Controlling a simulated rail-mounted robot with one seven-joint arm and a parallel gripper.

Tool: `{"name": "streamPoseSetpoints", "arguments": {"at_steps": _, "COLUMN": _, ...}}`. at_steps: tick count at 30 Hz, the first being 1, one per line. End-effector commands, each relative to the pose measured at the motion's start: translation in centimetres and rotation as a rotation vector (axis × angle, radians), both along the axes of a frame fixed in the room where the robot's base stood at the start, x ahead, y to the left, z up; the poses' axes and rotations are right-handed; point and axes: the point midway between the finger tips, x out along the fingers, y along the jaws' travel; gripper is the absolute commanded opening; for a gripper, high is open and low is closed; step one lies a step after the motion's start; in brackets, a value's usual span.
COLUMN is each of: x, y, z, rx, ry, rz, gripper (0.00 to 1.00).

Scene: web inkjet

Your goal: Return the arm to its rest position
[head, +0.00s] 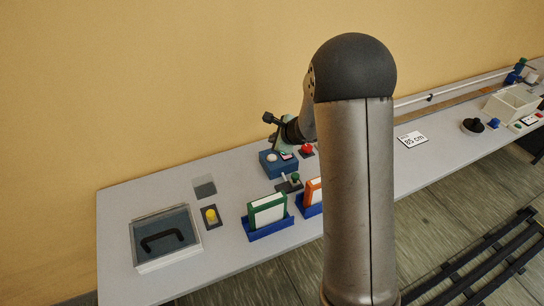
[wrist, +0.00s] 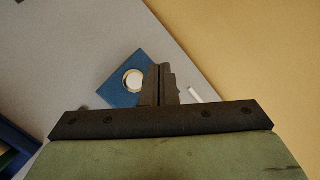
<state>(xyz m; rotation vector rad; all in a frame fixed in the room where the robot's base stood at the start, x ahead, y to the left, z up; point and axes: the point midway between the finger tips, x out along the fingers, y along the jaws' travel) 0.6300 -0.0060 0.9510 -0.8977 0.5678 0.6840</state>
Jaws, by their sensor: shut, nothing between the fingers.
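My arm rises through the middle of the head view, and its upper links hide part of the table behind. My gripper (head: 269,118) shows to the left of the arm, raised above the back of the table near a blue box (head: 278,166). In the wrist view my gripper (wrist: 160,70) points at the table with its two dark fingers together and nothing between them.
On the grey table (head: 130,205) are a clear-lidded tray (head: 165,238), a yellow knob (head: 210,215), a green-framed holder (head: 267,212), an orange-framed one (head: 314,190) and a red button (head: 306,149). A dark rail (head: 490,265) runs along the floor.

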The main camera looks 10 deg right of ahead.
Motion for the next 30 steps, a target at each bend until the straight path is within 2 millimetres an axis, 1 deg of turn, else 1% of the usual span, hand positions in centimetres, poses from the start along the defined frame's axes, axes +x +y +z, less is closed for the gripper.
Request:
{"name": "streamPoseSetpoints", "arguments": {"at_steps": 12, "x": -0.1, "y": 0.1, "z": 0.2, "rx": -0.003, "ry": -0.003, "rz": 0.009, "gripper": 0.0}}
{"name": "streamPoseSetpoints", "arguments": {"at_steps": 14, "x": -0.6, "y": 0.6, "z": 0.9, "rx": -0.015, "ry": -0.011, "rz": 0.046, "gripper": 0.0}}
{"name": "streamPoseSetpoints", "arguments": {"at_steps": 17, "x": -2.8, "y": 2.5, "z": 3.2, "rx": -0.066, "ry": -0.038, "rz": 0.195, "gripper": 0.0}}
{"name": "streamPoseSetpoints", "arguments": {"at_steps": 20, "x": -7.4, "y": 5.2, "z": 6.3, "rx": -0.163, "ry": -0.074, "rz": 0.45, "gripper": 0.0}}
{"name": "streamPoseSetpoints", "arguments": {"at_steps": 21, "x": -9.8, "y": 6.2, "z": 7.4, "rx": -0.211, "ry": -0.085, "rz": 0.57, "gripper": 0.0}}
{"name": "streamPoseSetpoints", "arguments": {"at_steps": 23, "x": -13.7, "y": 7.3, "z": 8.6, "rx": -0.293, "ry": -0.096, "rz": 0.753, "gripper": 0.0}}
{"name": "streamPoseSetpoints", "arguments": {"at_steps": 24, "x": -16.4, "y": 7.7, "z": 9.2, "rx": -0.351, "ry": -0.097, "rz": 0.873, "gripper": 0.0}}
{"name": "streamPoseSetpoints", "arguments": {"at_steps": 26, "x": -20.5, "y": 7.8, "z": 9.8, "rx": -0.442, "ry": -0.092, "rz": 1.048, "gripper": 0.0}}
{"name": "streamPoseSetpoints", "arguments": {"at_steps": 27, "x": -23.2, "y": 7.6, "z": 10.0, "rx": -0.507, "ry": -0.082, "rz": 1.16, "gripper": 0.0}}
{"name": "streamPoseSetpoints", "arguments": {"at_steps": 29, "x": -26.9, "y": 6.8, "z": 10.0, "rx": -0.603, "ry": -0.058, "rz": 1.316, "gripper": 0.0}}
{"name": "streamPoseSetpoints", "arguments": {"at_steps": 30, "x": -29.0, "y": 6.1, "z": 10.0, "rx": -0.665, "ry": -0.036, "rz": 1.41, "gripper": 0.0}}
